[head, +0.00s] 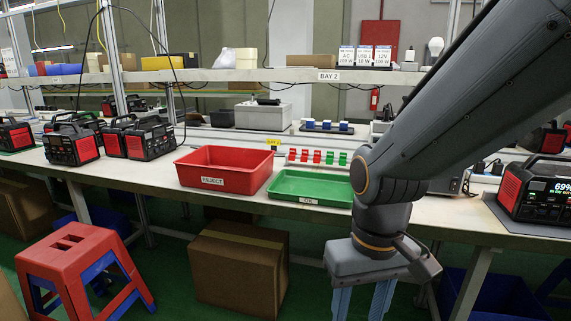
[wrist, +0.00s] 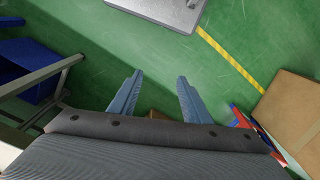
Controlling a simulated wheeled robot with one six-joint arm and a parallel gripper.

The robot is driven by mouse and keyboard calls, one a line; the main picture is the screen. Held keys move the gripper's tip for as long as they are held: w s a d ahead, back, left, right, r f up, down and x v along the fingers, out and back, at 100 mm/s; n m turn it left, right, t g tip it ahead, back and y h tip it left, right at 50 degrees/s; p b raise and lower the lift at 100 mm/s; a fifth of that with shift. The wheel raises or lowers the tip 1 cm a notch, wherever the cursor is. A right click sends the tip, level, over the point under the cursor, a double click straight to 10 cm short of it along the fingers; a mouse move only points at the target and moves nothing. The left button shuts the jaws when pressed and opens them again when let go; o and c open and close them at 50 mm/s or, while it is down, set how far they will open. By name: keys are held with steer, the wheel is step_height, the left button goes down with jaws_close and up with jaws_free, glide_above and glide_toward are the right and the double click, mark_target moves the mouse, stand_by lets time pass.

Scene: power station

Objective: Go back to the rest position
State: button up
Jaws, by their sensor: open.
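My gripper (head: 363,300) hangs down in front of the workbench's front edge in the head view, with its blue fingers pointing at the floor. In the wrist view my gripper (wrist: 155,92) shows two blue fingers spread apart with nothing between them but green floor. It is open and empty. The arm comes in from the upper right of the head view. It hides part of the bench and the right end of the green tray.
The workbench (head: 130,172) carries a red bin (head: 225,182) marked REJECT, a green tray (head: 310,200) and several power stations, one at right (head: 535,190). A cardboard box (head: 235,275) and a red stool (head: 70,255) stand on the floor. A blue crate (wrist: 25,70) is left of my fingers.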

steer(key=d+r+m+p, duration=0.2)
steer(key=d+r+p, duration=0.5)
steer(key=p, duration=0.6)
steer(key=shift+s+d+r, duration=0.25)
steer(key=shift+s+r, duration=0.2)
steer(key=shift+r, duration=0.25)
